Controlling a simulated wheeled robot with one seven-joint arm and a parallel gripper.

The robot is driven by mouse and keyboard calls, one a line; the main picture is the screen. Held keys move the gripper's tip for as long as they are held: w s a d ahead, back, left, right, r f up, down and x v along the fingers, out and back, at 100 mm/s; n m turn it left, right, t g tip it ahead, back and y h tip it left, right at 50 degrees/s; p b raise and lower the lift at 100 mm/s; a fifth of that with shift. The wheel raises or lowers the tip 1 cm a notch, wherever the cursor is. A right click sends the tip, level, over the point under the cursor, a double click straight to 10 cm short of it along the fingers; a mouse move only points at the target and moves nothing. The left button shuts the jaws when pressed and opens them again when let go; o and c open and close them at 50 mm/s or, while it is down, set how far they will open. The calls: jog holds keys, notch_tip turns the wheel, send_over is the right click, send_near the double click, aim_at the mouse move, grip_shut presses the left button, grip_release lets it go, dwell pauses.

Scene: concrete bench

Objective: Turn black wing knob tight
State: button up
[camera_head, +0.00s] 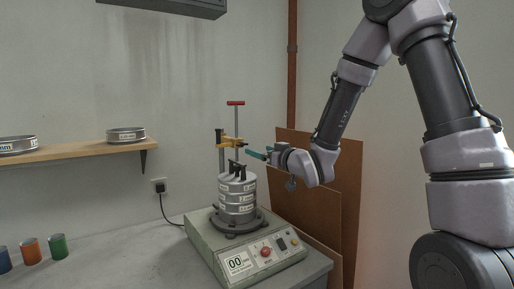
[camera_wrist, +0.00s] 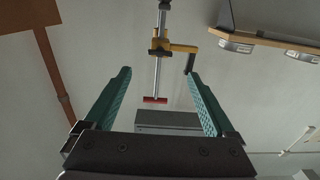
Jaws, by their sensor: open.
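The black wing knob (camera_head: 237,168) sits on top of a stack of silver sieves (camera_head: 237,201) on a grey-green shaker machine (camera_head: 236,263). It is small in the head view, and I cannot make it out in the wrist view. My gripper (camera_head: 257,154) is open and empty, a little above and to the right of the knob, apart from it. In the wrist view its teal fingers (camera_wrist: 160,73) are spread wide. A metal post with a red T-handle (camera_wrist: 155,100) shows in the gap between them, farther back.
A yellow clamp arm (camera_head: 230,142) with a black handle (camera_wrist: 192,62) crosses the post above the sieves. A wall shelf (camera_head: 75,149) holds more sieves. Coloured cups (camera_head: 31,251) stand at the bench's left. Brown boards (camera_head: 340,200) lean behind my arm.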

aim_at(244, 145)
jog(key=x, duration=1)
jog(key=shift+s, duration=0.1)
jog(key=c, duration=1.4)
